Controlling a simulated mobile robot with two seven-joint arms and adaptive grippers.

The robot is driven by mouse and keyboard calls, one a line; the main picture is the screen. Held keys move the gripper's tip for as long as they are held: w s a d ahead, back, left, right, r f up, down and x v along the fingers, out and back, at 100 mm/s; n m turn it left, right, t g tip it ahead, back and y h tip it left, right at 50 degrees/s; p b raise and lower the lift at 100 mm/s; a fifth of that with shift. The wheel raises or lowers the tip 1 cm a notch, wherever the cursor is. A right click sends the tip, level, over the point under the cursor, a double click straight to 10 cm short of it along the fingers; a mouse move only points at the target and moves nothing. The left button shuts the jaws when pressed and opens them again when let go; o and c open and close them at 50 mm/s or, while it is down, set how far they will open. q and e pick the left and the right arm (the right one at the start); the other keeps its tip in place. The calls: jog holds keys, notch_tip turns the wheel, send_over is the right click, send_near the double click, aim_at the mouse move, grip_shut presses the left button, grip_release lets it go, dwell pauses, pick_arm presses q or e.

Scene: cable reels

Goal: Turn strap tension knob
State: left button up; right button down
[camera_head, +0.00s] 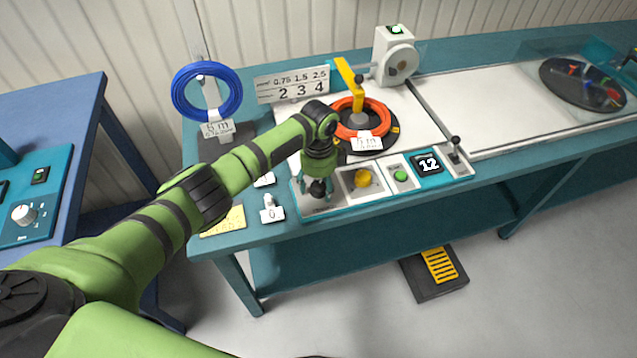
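A control panel (345,207) runs along the front edge of the teal workbench. At its left end is a dark round knob (318,188), whose label I cannot read. My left gripper (317,194) points down over this knob, its teal fingers on either side of it. The fingers are apart, but I cannot tell whether they touch the knob. The gripper and wrist partly hide the knob and its plate. My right gripper is out of view.
Behind lies an orange cable coil (375,124) under a yellow arm (347,78). A blue coil (183,101) hangs at the left. White tags lie near my wrist.

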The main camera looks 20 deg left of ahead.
aim_at(319, 186)
pick_arm(q)
notch_tip(319, 186, up, 12)
dwell(0.6)
dwell(0.4)
